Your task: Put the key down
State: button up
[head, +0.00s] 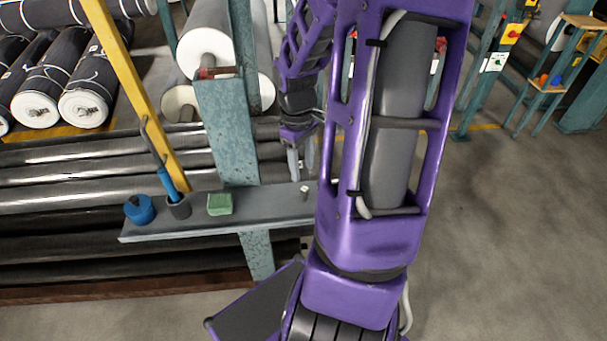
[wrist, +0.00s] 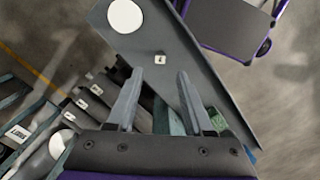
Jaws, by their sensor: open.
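A small pale piece, likely the key (head: 304,188), stands on the grey shelf (head: 250,222), near where my arm covers the shelf. It also shows in the wrist view (wrist: 160,59), just beyond and between my fingertips; its exact shape is too small to tell. My gripper (head: 301,172) is above the shelf, pointing down, close over the piece. In the wrist view my gripper (wrist: 160,75) has its two fingers apart with nothing held between them.
A green block (head: 220,204), a dark cup with a blue-handled tool (head: 178,207) and a blue round object (head: 139,209) stand on the shelf's left part. A white disc (wrist: 124,16) shows at its other end. A teal post (head: 228,130) rises behind. Rolls lie behind.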

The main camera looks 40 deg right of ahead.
jog(key=r, duration=0.5)
jog(key=shift+w+r+p, duration=0.2)
jog(key=shift+r+p, duration=0.15)
jog(key=shift+p, duration=0.05)
jog(key=shift+a, duration=0.1)
